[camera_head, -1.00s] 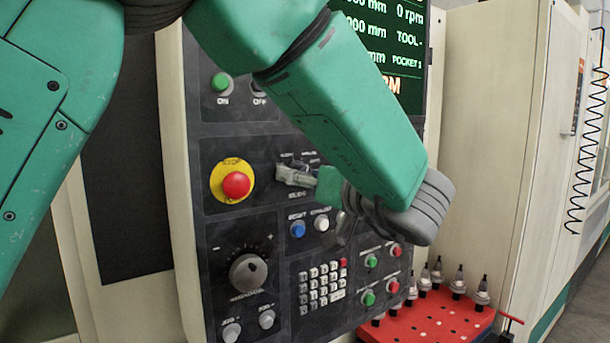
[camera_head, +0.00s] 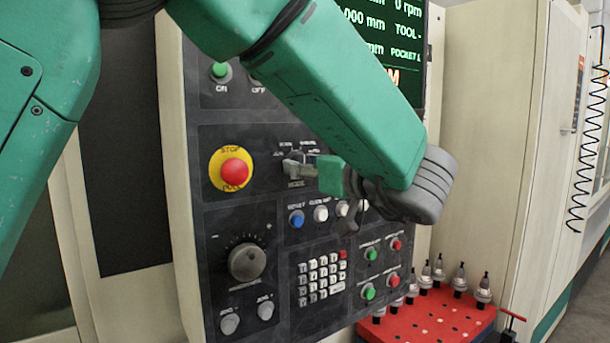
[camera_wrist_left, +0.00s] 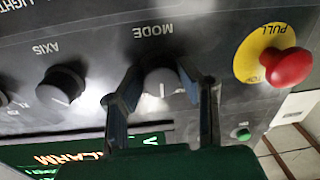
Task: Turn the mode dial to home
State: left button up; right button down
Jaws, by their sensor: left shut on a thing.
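The mode dial (camera_wrist_left: 160,82) is a dark round knob on the machine's control panel, beneath the word MODE, which appears upside down in the left wrist view. A pale pointer mark shows on its face. My left gripper (camera_wrist_left: 158,72) has one finger on each side of the dial and is shut on it. In the head view my left gripper (camera_head: 293,167) reaches the dial from the right, and its fingers hide most of the knob. The small position labels around the dial are too blurred to read, so I cannot tell which one it points to. My right gripper is not in view.
A red stop button (camera_head: 234,172) on a yellow ring sits left of the dial. The axis knob (camera_wrist_left: 62,84) is beside it in the wrist view. Coloured push buttons, a keypad (camera_head: 321,278) and a feed knob (camera_head: 247,262) lie below. A red tool tray (camera_head: 430,325) stands lower right.

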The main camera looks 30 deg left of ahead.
pick_arm(q)
jog(key=shift+n+b, duration=1.75)
jog(key=shift+n, duration=0.35)
jog(key=o, duration=1.1)
jog(key=shift+o, duration=0.2)
jog(key=shift+d, duration=0.1)
jog(key=shift+d, duration=0.1)
jog(key=v, duration=1.2)
